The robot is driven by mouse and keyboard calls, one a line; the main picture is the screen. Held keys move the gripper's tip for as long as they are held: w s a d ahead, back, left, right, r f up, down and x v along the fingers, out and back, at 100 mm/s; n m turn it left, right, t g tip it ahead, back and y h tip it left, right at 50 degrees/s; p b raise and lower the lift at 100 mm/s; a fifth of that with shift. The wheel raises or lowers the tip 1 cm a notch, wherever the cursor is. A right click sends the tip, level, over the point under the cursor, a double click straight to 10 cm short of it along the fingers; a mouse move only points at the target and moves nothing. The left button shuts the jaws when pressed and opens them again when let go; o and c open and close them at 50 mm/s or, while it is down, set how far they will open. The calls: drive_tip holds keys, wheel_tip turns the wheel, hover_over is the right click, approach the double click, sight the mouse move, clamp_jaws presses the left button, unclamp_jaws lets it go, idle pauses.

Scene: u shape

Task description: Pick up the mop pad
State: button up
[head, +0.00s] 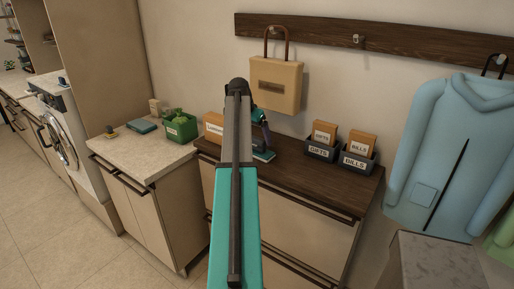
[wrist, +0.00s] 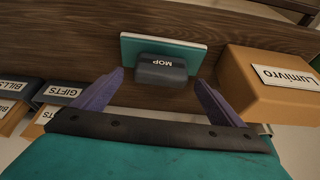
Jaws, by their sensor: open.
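The mop pad (wrist: 165,45) is a flat teal slab with a pale edge and a dark grey block labelled MOP. It lies on the dark wooden top, and in the head view part of it (head: 265,156) shows just right of my arm. My gripper (wrist: 160,77) is open and empty, with its two purple fingers pointing toward the pad, one on each side of the grey block. I cannot tell whether they touch it. In the head view my arm hides most of the gripper (head: 260,122).
Dark trays labelled GIFTS (head: 319,150) and BILLS (head: 356,162) stand right on the wooden top (head: 310,178). A beige bag (head: 277,86) hangs above. A green bin (head: 181,128) stands on the left counter.

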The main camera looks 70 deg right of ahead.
drive_tip(key=shift+p+x, duration=0.3)
drive_tip(key=shift+x, duration=0.95)
drive_tip(key=c, duration=1.3)
drive_tip(key=shift+o, duration=0.2)
drive_tip(key=shift+r, duration=0.15)
drive_tip(key=shift+r+b, duration=0.95)
drive_tip(key=shift+r, duration=0.6)
drive_tip(key=s+a+r+b, duration=0.1)
drive_tip(key=a+b, duration=0.3)
drive_tip(key=a, duration=1.2)
drive_tip(key=shift+s+r, duration=0.3)
drive_tip(key=shift+s, duration=0.15)
